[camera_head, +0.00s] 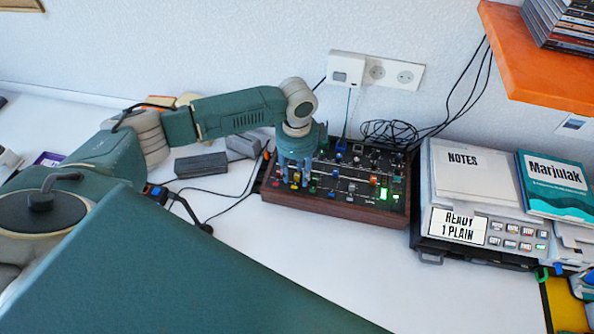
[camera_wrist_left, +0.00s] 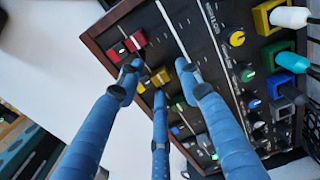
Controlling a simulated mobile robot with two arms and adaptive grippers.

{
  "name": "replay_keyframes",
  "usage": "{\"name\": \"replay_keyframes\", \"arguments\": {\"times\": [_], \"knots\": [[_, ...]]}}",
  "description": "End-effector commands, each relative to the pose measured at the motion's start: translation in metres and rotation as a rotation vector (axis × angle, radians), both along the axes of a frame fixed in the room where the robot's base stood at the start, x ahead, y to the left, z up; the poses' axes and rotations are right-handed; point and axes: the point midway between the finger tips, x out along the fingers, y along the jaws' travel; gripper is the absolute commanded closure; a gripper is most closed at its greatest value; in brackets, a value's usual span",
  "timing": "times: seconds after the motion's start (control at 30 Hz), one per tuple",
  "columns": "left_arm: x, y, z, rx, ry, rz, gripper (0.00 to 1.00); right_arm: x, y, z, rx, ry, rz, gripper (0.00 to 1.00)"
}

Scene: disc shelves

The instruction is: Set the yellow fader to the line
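The yellow fader (camera_wrist_left: 160,77) shows in the wrist view as a small yellow cap with a dark middle on the mixer (camera_wrist_left: 95,42). My left gripper (camera_wrist_left: 158,79) has three blue fingers, spread apart around this cap. I cannot tell whether any finger touches it. In the head view the left gripper (camera_head: 294,180) points down over the left part of the mixer (camera_head: 345,208), and a bit of yellow (camera_head: 296,177) shows between its fingers. I cannot make out which mark is the line. My right gripper is not in view.
A red fader (camera_wrist_left: 126,47) sits beside the yellow one. Knobs and coloured plugs (camera_wrist_left: 285,60) fill the mixer's other side. Black cables (camera_head: 385,132) lie behind it. A device with a display (camera_head: 458,226) stands to the right, below an orange shelf (camera_head: 540,72). The table in front is clear.

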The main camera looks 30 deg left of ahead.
Motion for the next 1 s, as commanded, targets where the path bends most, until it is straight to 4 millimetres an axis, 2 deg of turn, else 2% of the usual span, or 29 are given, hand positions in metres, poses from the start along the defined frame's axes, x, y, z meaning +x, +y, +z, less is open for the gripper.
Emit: {"name": "replay_keyframes", "arguments": {"times": [0.2,0.4,0.63,0.83,1.0], "knots": [[0.000,0.000,-0.001,0.000,0.000,0.000,0.64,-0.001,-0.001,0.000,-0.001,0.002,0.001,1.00],[0.000,0.000,0.000,0.000,0.000,0.000,1.00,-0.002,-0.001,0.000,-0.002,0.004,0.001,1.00],[0.003,0.000,0.000,0.000,0.000,0.001,1.00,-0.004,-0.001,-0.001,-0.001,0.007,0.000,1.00],[0.030,0.007,-0.001,0.001,-0.003,0.004,1.00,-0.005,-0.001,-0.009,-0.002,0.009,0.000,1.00],[0.040,0.010,0.000,0.000,0.000,0.001,1.00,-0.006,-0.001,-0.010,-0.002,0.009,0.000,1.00]]}}
